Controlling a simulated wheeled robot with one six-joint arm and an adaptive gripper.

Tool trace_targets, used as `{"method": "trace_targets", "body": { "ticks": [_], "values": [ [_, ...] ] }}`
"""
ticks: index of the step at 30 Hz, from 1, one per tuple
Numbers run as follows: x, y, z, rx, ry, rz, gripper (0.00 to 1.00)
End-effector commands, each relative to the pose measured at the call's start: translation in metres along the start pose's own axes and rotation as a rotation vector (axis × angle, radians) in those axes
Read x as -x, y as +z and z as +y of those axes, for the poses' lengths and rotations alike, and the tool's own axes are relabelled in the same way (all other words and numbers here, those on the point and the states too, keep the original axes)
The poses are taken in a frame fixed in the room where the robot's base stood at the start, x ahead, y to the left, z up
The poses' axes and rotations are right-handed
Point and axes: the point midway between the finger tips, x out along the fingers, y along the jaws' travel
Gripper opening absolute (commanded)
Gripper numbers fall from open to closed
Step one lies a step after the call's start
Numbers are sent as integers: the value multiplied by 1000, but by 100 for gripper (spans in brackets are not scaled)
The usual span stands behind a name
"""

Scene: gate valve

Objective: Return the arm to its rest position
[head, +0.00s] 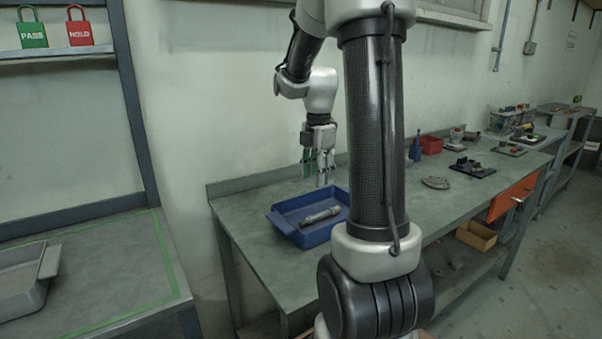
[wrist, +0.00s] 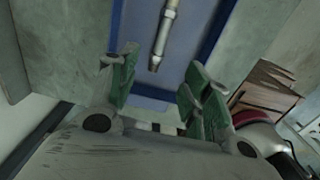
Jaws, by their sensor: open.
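My gripper (head: 321,181) hangs pointing down above the back edge of a blue tray on the green workbench. Its fingers are open with nothing between them; the green finger pads also show in the wrist view (wrist: 155,95). The blue tray (head: 284,224) holds one grey metal cylindrical part (head: 320,215) lying on its floor. In the wrist view the same part (wrist: 164,30) lies in the tray beyond the fingertips, apart from them. My arm's upright link covers part of the bench to the right of the tray.
The workbench (head: 262,262) runs to the right with a red bin (head: 431,145), a flat grey piece (head: 436,183) and several small fixtures. A wall stands behind it. At left, a separate table holds a grey tray (head: 22,285); PASS (head: 32,30) and HOLD (head: 79,30) tags stand above.

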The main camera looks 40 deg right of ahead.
Motion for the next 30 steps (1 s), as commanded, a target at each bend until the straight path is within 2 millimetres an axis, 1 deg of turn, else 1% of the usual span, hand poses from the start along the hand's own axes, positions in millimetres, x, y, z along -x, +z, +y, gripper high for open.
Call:
{"method": "trace_targets", "body": {
  "ticks": [8,11,14,16,18,20,21,23,24,27,30],
  "values": [
    [0,0,0,-19,0,0,49],
    [0,0,0,-130,-1,0,49],
    [-4,-2,-5,-368,-13,2,49],
    [-12,-6,-18,-592,-43,1,49],
    [-10,-13,-36,-829,-49,-5,49],
    [-3,-24,-52,-1022,-39,-8,49],
    [4,-33,-63,-1146,-25,-7,49],
    [15,-49,-82,-1324,6,3,49],
    [22,-60,-96,-1428,30,16,49],
    [37,-83,-125,-1607,89,67,49],
    [46,-102,-150,-1668,147,132,49]
  ]
}}
